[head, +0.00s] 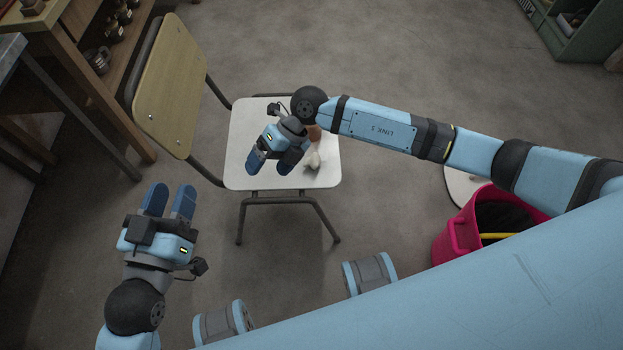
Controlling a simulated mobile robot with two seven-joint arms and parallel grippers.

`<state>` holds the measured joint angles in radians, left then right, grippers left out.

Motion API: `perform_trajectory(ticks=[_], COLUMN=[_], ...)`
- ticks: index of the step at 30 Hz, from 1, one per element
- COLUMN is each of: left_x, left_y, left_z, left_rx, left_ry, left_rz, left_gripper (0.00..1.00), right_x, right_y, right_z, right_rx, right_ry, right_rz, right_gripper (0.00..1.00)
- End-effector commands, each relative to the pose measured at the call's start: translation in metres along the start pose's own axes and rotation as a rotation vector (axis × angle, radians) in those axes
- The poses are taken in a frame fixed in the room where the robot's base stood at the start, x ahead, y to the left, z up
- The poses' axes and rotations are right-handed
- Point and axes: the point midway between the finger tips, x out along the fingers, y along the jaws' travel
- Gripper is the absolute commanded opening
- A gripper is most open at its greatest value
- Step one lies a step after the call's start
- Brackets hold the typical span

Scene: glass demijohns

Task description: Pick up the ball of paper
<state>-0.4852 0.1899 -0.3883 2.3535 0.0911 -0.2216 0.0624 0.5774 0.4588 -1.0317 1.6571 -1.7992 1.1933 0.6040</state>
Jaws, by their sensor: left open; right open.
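No ball of paper can be made out for certain. A small cream object with a brown part (313,158) lies on the white seat of a chair (242,118), partly hidden behind my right arm; I cannot tell what it is. My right gripper (272,165) is open above the seat, just left of this object, its fingers pointing toward the seat's front edge. Nothing shows between its fingers. My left gripper (168,198) is open and empty, off to the left of the chair and apart from it.
The chair has a wooden backrest (170,85) on its left and dark metal legs. A wooden workbench (75,75) stands at the left. A pink bucket (457,238) with dark contents stands at the right. A green shelf (580,35) is at top right. The floor behind the chair is clear.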

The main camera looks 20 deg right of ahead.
Motion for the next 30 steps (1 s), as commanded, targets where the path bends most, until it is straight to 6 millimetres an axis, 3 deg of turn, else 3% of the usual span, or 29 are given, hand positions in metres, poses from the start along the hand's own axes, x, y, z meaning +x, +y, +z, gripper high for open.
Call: perform_trajectory(ticks=[1,3,7,12,21,30], left_x=[-0.001,-0.003,-0.004,-0.005,-0.003,-0.003], left_y=[0.000,0.003,0.006,0.008,0.004,0.003], left_z=[0.018,0.018,0.016,0.018,0.044,0.059], left_rx=[-0.007,-0.016,-0.027,-0.034,-0.036,-0.036], left_ry=[0.030,0.065,0.106,0.112,0.024,-0.025], left_rz=[0.015,0.030,0.049,0.059,0.066,0.071], left_gripper=[0.43,0.43,0.43,0.43,0.43,0.43], right_x=[0.005,-0.009,-0.037,-0.047,-0.005,0.015], right_y=[-0.046,-0.084,-0.128,-0.152,-0.190,-0.206], right_z=[0.018,0.034,0.055,0.064,0.067,0.069], right_rx=[-0.022,-0.027,-0.014,0.003,0.003,0.002], right_ry=[-0.007,-0.019,-0.051,-0.070,-0.070,-0.070], right_rz=[-0.167,-0.363,-0.613,-0.730,-0.730,-0.727], right_gripper=[0.83,0.83,0.83,0.83,0.83,0.83])
